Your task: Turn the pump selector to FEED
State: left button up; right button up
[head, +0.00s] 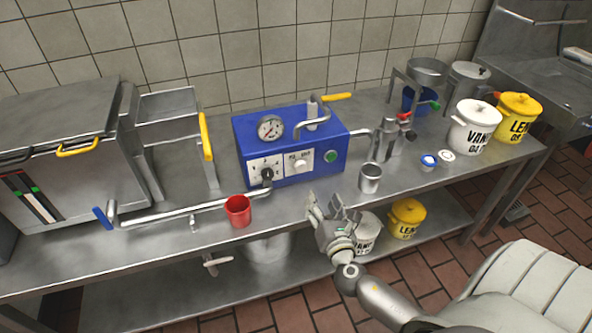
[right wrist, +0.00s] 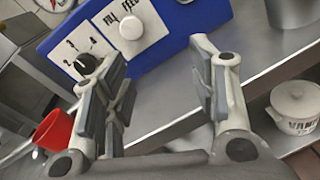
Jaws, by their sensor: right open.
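A blue pump box (head: 225,150) stands on the steel bench with two white panels on its front. My left gripper is not in view.
A red cup (head: 238,210) stands front left of the box, beside a steel pipe (head: 165,212). A metal cup (head: 370,178) stands to the right. A gauge (head: 270,128) and a yellow-handled lever (head: 336,97) are on the box. Labelled pots (head: 474,128) stand far right.

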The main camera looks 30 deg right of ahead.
aim_at(302, 168)
jog(key=n, duration=0.2)
jog(key=w+r+n+t+y, duration=0.1)
jog(key=w+a+r+n, duration=0.1)
jog(key=n, duration=0.1)
jog(key=shift+n+t+y, duration=0.3)
jog(key=shift+w+r, duration=0.1)
jog(key=shift+w, duration=0.1)
jog(key=x, duration=1)
jog(key=shift+w+p, duration=0.15)
jog(key=shift+p, duration=0.15)
jog(key=shift+c, duration=0.3)
jog(key=c, duration=1)
